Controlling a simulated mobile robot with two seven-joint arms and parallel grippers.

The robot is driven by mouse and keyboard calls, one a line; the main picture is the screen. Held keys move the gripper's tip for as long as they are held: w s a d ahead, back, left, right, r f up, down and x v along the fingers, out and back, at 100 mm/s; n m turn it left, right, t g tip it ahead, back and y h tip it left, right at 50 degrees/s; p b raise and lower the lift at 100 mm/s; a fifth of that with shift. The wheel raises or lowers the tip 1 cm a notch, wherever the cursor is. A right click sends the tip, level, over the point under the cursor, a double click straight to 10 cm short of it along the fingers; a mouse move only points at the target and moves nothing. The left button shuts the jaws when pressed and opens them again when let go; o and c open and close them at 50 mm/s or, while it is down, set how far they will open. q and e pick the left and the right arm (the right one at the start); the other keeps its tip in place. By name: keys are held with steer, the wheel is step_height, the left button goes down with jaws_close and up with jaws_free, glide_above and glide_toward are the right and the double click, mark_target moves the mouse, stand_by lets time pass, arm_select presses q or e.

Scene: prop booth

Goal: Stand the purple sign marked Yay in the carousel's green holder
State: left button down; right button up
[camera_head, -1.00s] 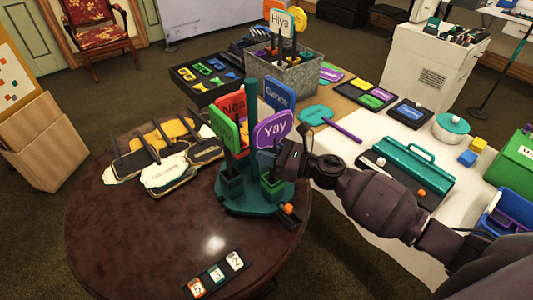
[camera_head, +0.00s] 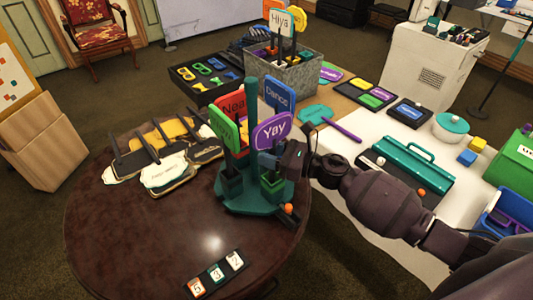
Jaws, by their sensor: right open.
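The purple sign marked Yay (camera_head: 272,131) stands nearly upright at the right side of the teal carousel (camera_head: 230,204), on the round dark table. The green holder (camera_head: 272,186) is on the carousel's right side, directly below the sign. The sign's handle is mostly hidden by my gripper, so I cannot tell how deep it sits in the holder. My right gripper (camera_head: 268,160) is open around or beside the handle, just below the sign's panel and above the green holder. My left gripper is not in view.
Other signs stand on the carousel: a red one (camera_head: 233,106), a blue one marked Dance (camera_head: 279,98) and a green one (camera_head: 223,130). Several loose signs (camera_head: 165,170) lie at the table's left. A number strip (camera_head: 215,274) lies in front. The table's front left is clear.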

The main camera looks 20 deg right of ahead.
steer(key=b+v, duration=0.1)
steer(key=v, duration=1)
steer(key=shift+f, duration=0.2)
steer(key=s+d+f+n+h, duration=0.1)
steer(key=s+f+n+h, duration=1.3)
steer(key=n, duration=1.3)
steer(key=s+f, duration=0.4)
steer(key=s, duration=0.1)
steer(key=shift+s+f+g, duration=0.3)
steer(key=shift+d, duration=0.15)
